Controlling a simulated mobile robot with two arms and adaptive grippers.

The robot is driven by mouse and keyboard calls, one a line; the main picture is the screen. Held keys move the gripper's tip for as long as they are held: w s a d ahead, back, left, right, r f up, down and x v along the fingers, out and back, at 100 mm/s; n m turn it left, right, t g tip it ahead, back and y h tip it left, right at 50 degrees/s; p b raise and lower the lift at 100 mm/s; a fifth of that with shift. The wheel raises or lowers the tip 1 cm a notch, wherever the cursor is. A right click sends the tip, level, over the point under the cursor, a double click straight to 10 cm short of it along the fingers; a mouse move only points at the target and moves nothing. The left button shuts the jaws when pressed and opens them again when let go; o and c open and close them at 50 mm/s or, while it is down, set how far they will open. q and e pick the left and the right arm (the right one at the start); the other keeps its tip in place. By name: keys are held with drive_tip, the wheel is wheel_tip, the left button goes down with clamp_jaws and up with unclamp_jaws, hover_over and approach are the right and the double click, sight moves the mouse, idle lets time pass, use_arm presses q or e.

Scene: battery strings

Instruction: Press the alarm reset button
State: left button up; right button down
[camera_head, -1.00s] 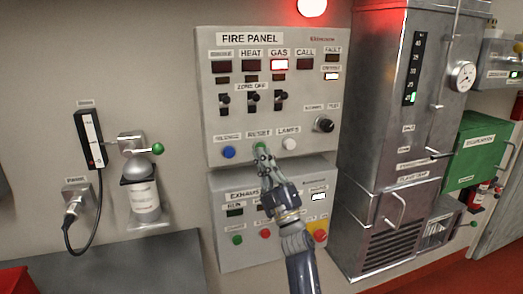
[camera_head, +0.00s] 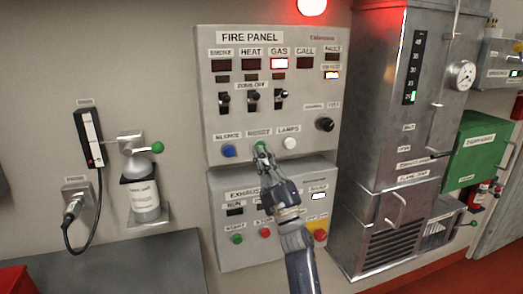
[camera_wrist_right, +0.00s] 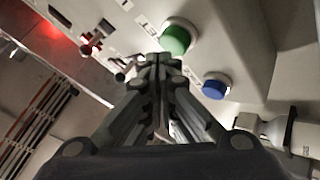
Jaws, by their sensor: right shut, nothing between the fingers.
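The grey fire panel (camera_head: 212,120) is on the wall, with a lit GAS indicator (camera_head: 279,64). Its green button (camera_head: 260,146), under the RESET label, sits between a blue button (camera_head: 228,151) and a white one (camera_head: 289,143). My right gripper (camera_head: 261,152) is shut and empty, its tips just in front of the green button and partly covering it. In the wrist view the green button (camera_wrist_right: 177,37) is just beyond the fingertips (camera_wrist_right: 160,60), with the blue button (camera_wrist_right: 215,86) to its right. Contact cannot be told. My left gripper is not in view.
An exhaust panel (camera_head: 222,190) with green, red and yellow buttons is directly below, partly behind my arm. A metal cabinet (camera_head: 370,130) stands close on the right. A bottle (camera_head: 143,195) and a green-knobbed valve (camera_head: 157,147) are on the left wall. A red alarm lamp (camera_head: 312,6) glows above.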

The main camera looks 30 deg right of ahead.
drive_tip(key=shift+w+d+b, duration=0.2)
drive_tip(key=shift+w+b, duration=0.35)
drive_tip(key=shift+w, duration=0.3)
idle(0.9)
drive_tip(key=shift+s, duration=0.1)
drive_tip(key=shift+s+a+p, duration=0.25)
drive_tip(key=shift+s+p, duration=0.25)
drive_tip(key=shift+s, duration=0.45)
drive_tip(key=shift+s, duration=0.1)
drive_tip(key=shift+s+a+p, duration=0.2)
drive_tip(key=shift+s+p, duration=0.15)
drive_tip(key=shift+s, duration=0.45)
drive_tip(key=shift+s+a+p, duration=0.2)
drive_tip(key=shift+s+p, duration=0.1)
drive_tip(key=shift+s, duration=0.45)
drive_tip(key=shift+s+a+p, duration=0.2)
drive_tip(key=shift+s+p, duration=0.15)
drive_tip(key=shift+s, duration=0.45)
